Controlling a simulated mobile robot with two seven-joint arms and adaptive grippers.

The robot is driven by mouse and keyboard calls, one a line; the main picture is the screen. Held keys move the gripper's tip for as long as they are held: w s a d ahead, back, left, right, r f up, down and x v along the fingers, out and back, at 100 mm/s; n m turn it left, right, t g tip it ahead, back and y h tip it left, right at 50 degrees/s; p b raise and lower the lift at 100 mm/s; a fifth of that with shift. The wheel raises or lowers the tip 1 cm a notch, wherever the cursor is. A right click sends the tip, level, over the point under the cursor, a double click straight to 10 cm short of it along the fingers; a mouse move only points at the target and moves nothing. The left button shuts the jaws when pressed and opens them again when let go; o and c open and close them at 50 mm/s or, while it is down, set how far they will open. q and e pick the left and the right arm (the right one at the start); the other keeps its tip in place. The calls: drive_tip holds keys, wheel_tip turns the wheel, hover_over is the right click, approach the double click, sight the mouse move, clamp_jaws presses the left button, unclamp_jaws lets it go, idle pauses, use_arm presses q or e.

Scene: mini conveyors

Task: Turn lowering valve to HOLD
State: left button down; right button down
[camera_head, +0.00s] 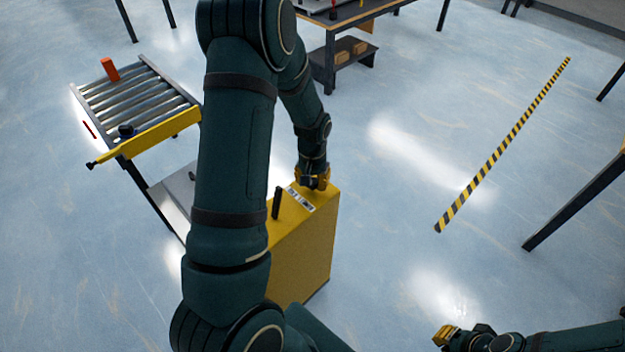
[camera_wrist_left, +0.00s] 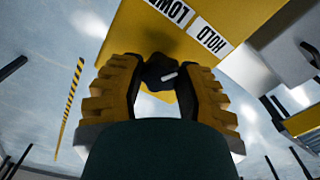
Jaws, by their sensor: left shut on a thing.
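My left gripper (camera_head: 313,181) is at the top edge of a yellow box (camera_head: 307,245) in the head view. In the left wrist view, the ridged yellow fingers of my left gripper (camera_wrist_left: 160,72) are shut on a black valve knob (camera_wrist_left: 158,67). A short white mark on the knob slants slightly up to the right. Beside the knob are a HOLD label (camera_wrist_left: 210,38) and another label (camera_wrist_left: 172,10) reading LOW, with its rest cut off. My right gripper (camera_head: 447,334) is at the bottom right of the head view, too small to tell open from shut.
A black lever (camera_head: 277,203) stands on the box top. A roller conveyor (camera_head: 140,95) with an orange block (camera_head: 109,69) stands at the left. A workbench (camera_head: 345,18) is behind. A black-and-yellow floor stripe (camera_head: 505,145) crosses clear floor at the right.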

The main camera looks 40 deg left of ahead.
use_arm(q)
drive_tip(key=shift+m, duration=0.3)
drive_tip(key=c, duration=0.5)
unclamp_jaws()
drive_tip(key=shift+c, duration=0.2)
wheel_tip(320, 180, up, 12)
idle(0.5)
